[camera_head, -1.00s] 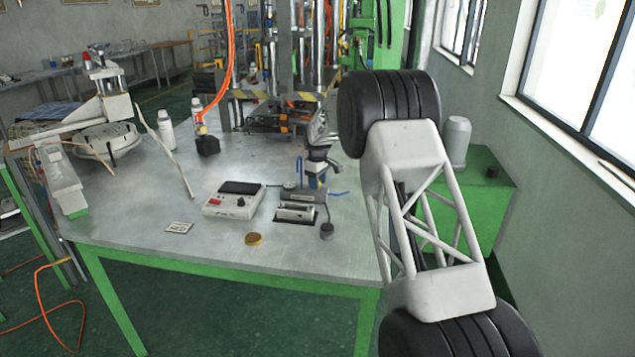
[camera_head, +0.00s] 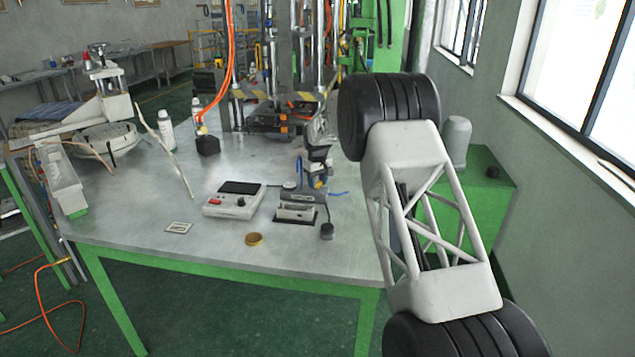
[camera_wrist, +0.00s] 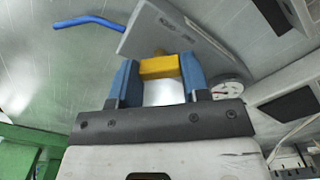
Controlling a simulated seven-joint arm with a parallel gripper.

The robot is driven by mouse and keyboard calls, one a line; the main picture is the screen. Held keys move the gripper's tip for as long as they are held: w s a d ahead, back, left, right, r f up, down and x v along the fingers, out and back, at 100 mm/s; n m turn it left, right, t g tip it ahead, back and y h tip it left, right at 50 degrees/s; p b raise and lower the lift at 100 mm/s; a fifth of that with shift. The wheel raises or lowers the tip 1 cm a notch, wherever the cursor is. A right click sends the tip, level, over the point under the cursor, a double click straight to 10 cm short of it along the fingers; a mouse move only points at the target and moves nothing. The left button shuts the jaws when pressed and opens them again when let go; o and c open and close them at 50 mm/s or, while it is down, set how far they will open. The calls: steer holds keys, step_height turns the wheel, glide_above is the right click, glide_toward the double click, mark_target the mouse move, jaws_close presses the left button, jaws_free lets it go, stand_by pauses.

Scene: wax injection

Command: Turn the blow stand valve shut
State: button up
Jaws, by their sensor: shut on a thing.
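The blow stand (camera_head: 297,208) is a small grey unit on the bench in the head view. Its grey plate shows in the wrist view (camera_wrist: 185,35). The valve's yellow handle (camera_wrist: 160,67) sits between the two blue fingers of my gripper (camera_wrist: 158,80), which is shut on it. In the head view my gripper (camera_head: 318,178) is small and low over the blow stand, and the handle is mostly hidden there. A round white gauge (camera_wrist: 228,89) is to the right of the fingers in the wrist view.
A blue tube (camera_wrist: 88,21) sticks out beside the stand. A grey control box (camera_head: 235,200) stands to its left, with a gold disc (camera_head: 254,239) in front. A black knob-like piece (camera_head: 327,231) is close by. The bench's front left (camera_head: 120,225) is clear.

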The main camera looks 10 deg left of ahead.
steer(key=o, duration=0.9)
steer(key=shift+r, duration=0.1)
steer(key=shift+r, duration=3.8)
